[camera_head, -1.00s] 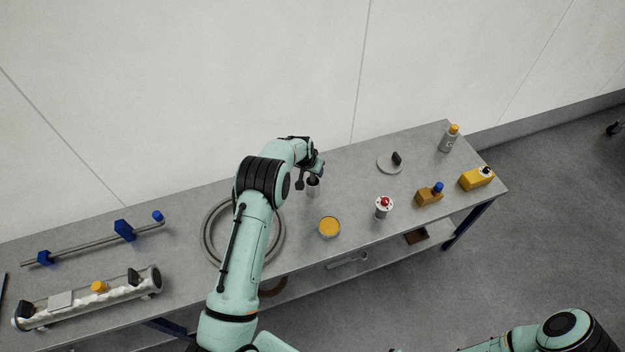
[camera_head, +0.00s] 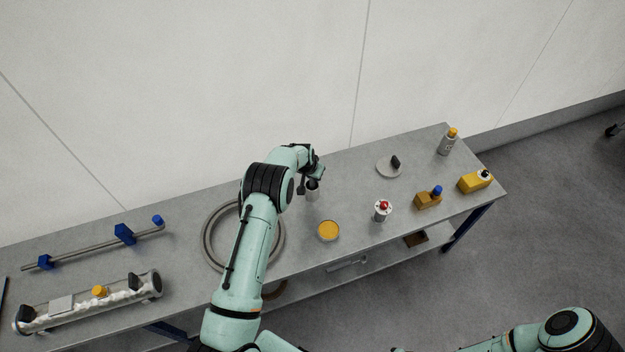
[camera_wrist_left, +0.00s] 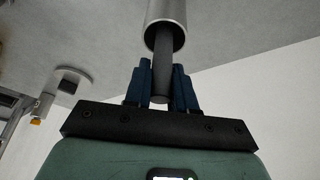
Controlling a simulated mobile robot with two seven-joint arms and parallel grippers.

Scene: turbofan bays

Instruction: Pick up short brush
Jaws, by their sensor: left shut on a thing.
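The short brush appears to be the piece with a dark cylindrical handle (camera_wrist_left: 162,72) between my left fingers in the left wrist view. A silver cylinder (camera_wrist_left: 166,18) sits at the handle's far end; I cannot tell whether it is part of the brush or a holder around it. In the head view the silver cylinder (camera_head: 313,194) is upright at the bench, partly hidden by my wrist. My left gripper (camera_wrist_left: 163,84) has its blue fingers shut on the dark handle; the head view shows it only partly. My right arm shows at the bottom right, its gripper out of view.
On the grey bench (camera_head: 350,190) stand a yellow-topped tin (camera_head: 329,231), a red-topped cylinder (camera_head: 382,211), a grey disc with black knob (camera_head: 389,167), yellow blocks (camera_head: 475,181) and a bottle (camera_head: 448,142). A grey ring (camera_head: 213,225) lies under my left arm.

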